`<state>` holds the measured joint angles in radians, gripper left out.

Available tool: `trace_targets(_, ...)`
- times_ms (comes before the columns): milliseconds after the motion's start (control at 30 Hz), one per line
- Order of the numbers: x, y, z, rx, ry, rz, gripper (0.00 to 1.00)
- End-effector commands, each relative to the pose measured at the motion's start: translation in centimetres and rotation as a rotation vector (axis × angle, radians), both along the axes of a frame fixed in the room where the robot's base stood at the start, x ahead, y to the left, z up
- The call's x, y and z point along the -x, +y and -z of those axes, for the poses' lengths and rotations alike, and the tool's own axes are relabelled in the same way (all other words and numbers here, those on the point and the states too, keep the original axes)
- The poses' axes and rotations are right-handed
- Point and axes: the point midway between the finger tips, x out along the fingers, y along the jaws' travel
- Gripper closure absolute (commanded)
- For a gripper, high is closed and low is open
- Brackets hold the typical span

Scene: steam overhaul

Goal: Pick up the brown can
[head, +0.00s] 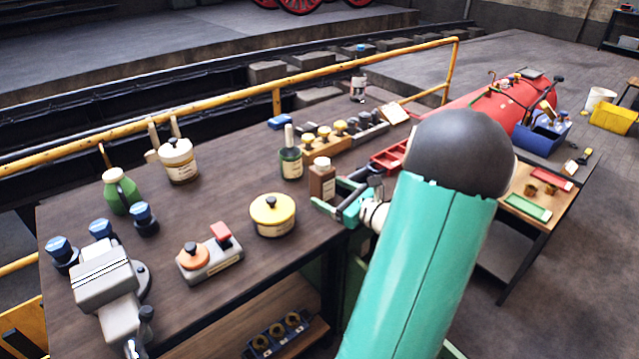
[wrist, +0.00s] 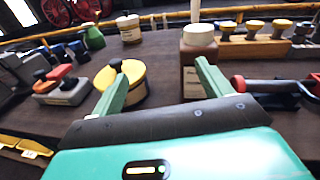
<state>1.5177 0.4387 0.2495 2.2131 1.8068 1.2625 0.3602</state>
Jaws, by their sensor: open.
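The brown can (head: 321,182) is a small brown container with a pale cap and a label, standing upright near the right edge of the dark workbench. In the wrist view the brown can (wrist: 197,58) stands beyond my right finger, which covers part of its lower body. My gripper (head: 328,194) is open, close to the can on its near side. In the wrist view my gripper (wrist: 162,66) has its fingers spread, with the can off to the right of the middle. Nothing is held. Whether a finger touches the can I cannot tell.
A yellow round tin (head: 272,215) stands left of the can. A green bottle (head: 291,160) stands close behind it. A wooden block with yellow-topped pieces (head: 325,138) lies farther back, and a red tray (head: 390,157) lies to the right. Bare benchtop lies left of the green bottle.

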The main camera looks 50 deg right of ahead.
Motion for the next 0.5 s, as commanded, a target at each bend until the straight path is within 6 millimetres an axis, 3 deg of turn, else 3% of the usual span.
trace_targets(33,1.4,-1.8,0.5,-0.035,-0.028,0.062,0.22)
trace_targets(100,2.5,-3.4,0.9,-0.068,-0.055,0.119,0.22)
trace_targets(200,3.0,-4.5,1.1,-0.089,-0.075,0.155,0.22)
trace_targets(267,2.5,-4.8,1.1,-0.091,-0.078,0.158,0.22)
trace_targets(500,-1.9,-5.8,1.0,-0.089,-0.077,0.154,0.22)
